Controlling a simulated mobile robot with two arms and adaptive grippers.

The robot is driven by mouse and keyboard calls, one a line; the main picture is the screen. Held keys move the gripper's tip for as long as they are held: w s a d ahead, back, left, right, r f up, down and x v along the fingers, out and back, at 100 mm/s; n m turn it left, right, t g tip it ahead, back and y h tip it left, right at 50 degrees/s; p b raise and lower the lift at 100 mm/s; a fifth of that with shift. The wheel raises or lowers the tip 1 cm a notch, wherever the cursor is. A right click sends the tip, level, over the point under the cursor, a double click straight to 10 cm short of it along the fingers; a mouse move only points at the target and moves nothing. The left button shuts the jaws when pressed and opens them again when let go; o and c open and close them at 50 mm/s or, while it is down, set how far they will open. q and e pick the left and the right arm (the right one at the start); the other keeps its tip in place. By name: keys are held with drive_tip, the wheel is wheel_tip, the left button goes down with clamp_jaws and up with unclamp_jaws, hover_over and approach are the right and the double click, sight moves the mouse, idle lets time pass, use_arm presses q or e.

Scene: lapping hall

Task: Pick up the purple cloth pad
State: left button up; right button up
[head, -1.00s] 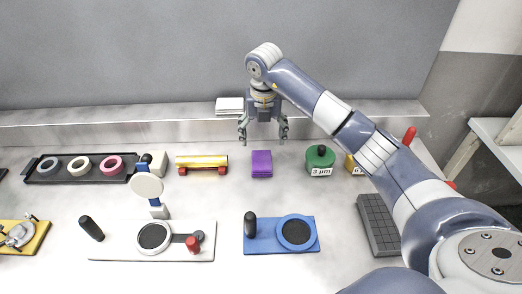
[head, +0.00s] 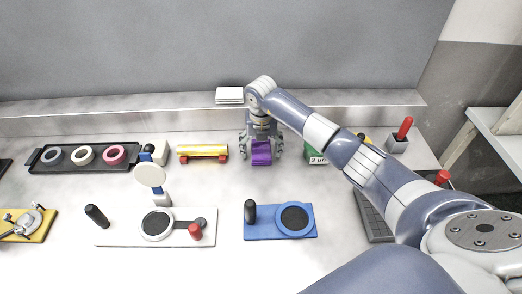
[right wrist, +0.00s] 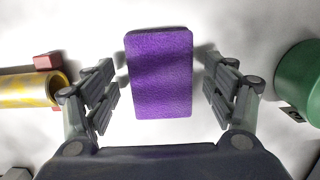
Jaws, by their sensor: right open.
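The purple cloth pad (head: 261,158) lies on the pale table, towards the back and near the middle. In the right wrist view the pad (right wrist: 160,72) is a purple block lying between my open fingers, with a gap on each side. My right gripper (head: 262,153) points down over the pad and its fingers stand on either side of it. The gripper also shows in the right wrist view (right wrist: 161,85), open and empty. Its body hides the pad's far part in the head view. My left gripper is not in view.
A yellow roll on red supports (head: 203,152) is left of the pad. A green container (head: 313,153) is close on the right, partly behind my arm. A blue plate (head: 266,222) and a white plate (head: 120,232) with fixtures lie in front. Bare table surrounds the pad.

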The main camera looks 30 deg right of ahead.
sight(261, 147)
drive_tip(key=c, duration=1.1)
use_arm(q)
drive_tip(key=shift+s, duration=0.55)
use_arm(e)
drive_tip(key=shift+o, duration=0.2)
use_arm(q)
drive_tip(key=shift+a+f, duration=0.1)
use_arm(e)
drive_tip(key=shift+r, duration=0.1)
drive_tip(key=shift+r, duration=0.45)
wheel_tip(261, 147, up, 2)
drive_tip(key=shift+r+b, duration=0.1)
drive_tip(key=shift+b, duration=0.5)
drive_tip(key=s+a+b, duration=0.1)
drive_tip(key=s+a, duration=0.1)
drive_tip(key=a, duration=0.2)
drive_tip(key=s+a+r+b, duration=0.1)
drive_tip(key=a, duration=0.4)
drive_tip(key=s+a, duration=0.2)
drive_tip(key=a, duration=0.3)
drive_tip(key=shift+s+r+b, duration=0.3)
drive_tip(key=shift+b, duration=0.1)
drive_tip(key=shift+s+a+r, duration=0.1)
drive_tip(key=shift+s+a, duration=0.15)
drive_tip(key=shift+a, duration=0.2)
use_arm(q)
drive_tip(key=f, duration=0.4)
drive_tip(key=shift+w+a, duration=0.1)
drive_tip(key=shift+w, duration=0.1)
